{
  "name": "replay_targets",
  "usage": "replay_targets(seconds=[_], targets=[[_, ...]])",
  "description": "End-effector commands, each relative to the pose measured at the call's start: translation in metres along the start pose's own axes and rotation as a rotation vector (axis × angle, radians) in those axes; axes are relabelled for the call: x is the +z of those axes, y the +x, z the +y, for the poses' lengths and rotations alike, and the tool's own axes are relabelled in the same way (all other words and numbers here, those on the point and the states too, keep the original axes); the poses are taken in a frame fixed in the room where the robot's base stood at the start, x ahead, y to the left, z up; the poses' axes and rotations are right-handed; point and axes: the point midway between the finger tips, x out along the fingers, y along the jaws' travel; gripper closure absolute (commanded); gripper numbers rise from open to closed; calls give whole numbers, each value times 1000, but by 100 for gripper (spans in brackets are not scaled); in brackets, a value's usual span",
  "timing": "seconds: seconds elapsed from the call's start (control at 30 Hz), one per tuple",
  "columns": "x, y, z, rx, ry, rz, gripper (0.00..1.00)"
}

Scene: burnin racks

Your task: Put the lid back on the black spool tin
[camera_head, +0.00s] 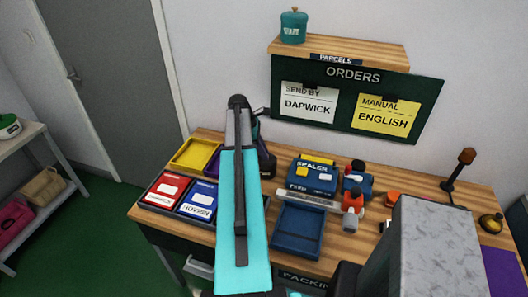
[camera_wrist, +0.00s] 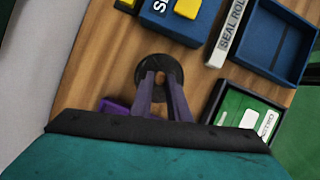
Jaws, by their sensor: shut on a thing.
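My gripper (camera_wrist: 161,78) points down at the table in the wrist view, its two purple-grey fingers close together. They are shut on the middle of a round black lid (camera_wrist: 178,66). In the head view my gripper (camera_head: 257,128) is mostly hidden behind my arm. A black body (camera_head: 266,165), which looks like the spool tin, shows just right of the arm at the back of the table. The lid covers the view below it, so I cannot tell whether it rests on the tin or is held above it.
A blue sealer box (camera_head: 312,178) and an empty blue tray (camera_head: 298,230) stand to the right. A yellow tray (camera_head: 195,155) and red (camera_head: 165,190) and blue boxes (camera_head: 198,203) stand to the left. A green box (camera_wrist: 240,112) shows in the wrist view. Bare wood surrounds the lid.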

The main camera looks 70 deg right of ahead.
Motion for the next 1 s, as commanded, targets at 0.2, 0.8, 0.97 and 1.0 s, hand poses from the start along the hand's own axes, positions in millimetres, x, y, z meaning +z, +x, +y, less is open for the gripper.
replay_targets(seconds=[0.2,0.8,0.97,1.0], targets=[[0,0,0,0,0,0,100],[0,0,0,0,0,0,44],[0,0,0,0,0,0,44],[0,0,0,0,0,0,44]])
